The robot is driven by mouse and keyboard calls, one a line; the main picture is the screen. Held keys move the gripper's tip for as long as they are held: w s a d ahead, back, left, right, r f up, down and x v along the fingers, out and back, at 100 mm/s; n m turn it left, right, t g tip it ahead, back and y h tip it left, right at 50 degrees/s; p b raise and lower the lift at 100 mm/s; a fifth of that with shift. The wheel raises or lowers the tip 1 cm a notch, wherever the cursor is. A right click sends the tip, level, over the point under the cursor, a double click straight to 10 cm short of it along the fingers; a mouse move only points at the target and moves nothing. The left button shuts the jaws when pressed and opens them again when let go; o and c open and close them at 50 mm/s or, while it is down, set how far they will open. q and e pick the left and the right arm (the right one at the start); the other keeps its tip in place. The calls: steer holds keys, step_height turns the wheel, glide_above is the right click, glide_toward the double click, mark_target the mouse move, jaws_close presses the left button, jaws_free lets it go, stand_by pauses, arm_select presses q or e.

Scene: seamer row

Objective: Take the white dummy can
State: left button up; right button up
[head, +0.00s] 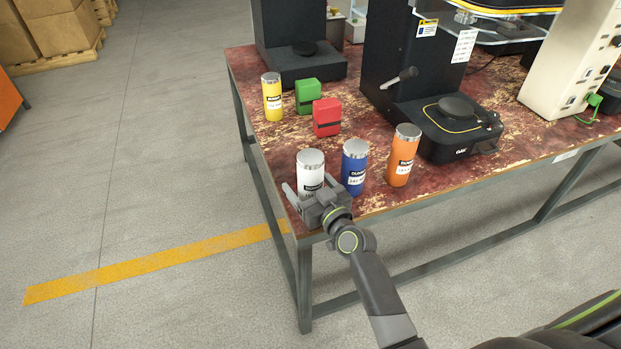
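The white dummy can (311,172) stands upright at the near left corner of the worktable, with a silver lid and a label. My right gripper (311,190) is low at the can's near side. One finger is on each side of the can, and the left finger looks slightly apart from it. The gripper looks open, with its body hiding the can's lower front. My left gripper is not in view.
A blue can (354,168) stands close to the right of the white one, then an orange can (403,156). A yellow can (272,97), green block (308,96) and red block (327,117) are farther back. Black machines (455,128) fill the table (262,150) behind.

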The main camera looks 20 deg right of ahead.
steer(key=shift+w, duration=0.25)
steer(key=shift+c, duration=0.3)
steer(key=c, duration=1.1)
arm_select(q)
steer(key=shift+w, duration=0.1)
